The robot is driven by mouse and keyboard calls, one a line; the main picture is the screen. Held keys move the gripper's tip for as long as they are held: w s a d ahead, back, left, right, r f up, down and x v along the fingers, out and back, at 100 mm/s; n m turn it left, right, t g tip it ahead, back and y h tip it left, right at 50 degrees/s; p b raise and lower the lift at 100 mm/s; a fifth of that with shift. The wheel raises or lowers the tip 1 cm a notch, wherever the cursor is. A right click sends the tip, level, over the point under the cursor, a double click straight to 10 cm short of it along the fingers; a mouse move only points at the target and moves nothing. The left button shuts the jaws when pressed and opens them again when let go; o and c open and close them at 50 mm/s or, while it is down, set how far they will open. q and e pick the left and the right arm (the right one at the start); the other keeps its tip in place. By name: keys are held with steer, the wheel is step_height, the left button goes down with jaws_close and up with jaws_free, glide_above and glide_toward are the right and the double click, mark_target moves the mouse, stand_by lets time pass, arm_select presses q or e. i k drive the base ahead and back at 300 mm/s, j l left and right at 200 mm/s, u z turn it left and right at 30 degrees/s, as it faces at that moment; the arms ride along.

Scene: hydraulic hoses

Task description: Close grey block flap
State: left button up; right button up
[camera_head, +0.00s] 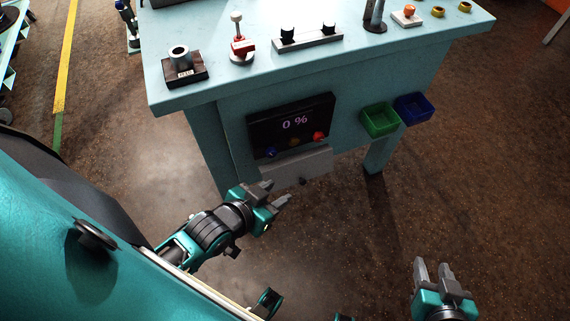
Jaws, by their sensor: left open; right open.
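A light grey flap (297,166) shows just under the black display box (291,125) on the front of the teal workbench. It appears to hang down, with a small dark knob near its lower edge. The box reads "0 %" and has blue, orange and red fittings along its bottom. My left gripper (276,193) is open and empty, just below and left of the flap in the picture, with its fingers pointing up and right. Contact with the flap is not visible. My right gripper (432,264) is open and empty at the lower right, well away from the flap.
A green bin (380,120) and a blue bin (414,108) hang on the bench front, right of the box. The teal bench top (205,92) holds a black block with a metal ring, a red-based lever and other fittings. The brown floor around is clear.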

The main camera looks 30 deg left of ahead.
mark_target(298, 167)
steer(key=i+l+u, duration=0.15)
steer(key=u, duration=0.2)
steer(key=i+l+u, duration=0.1)
steer(key=u, duration=0.3)
steer(key=i+l+u, duration=0.1)
steer(key=l+u, duration=0.25)
steer(key=i+l+u, duration=0.1)
steer(key=l+u, duration=0.2)
steer(key=i+l+u, duration=0.1)
steer(key=l+u, duration=0.15)
steer(key=l, duration=0.1)
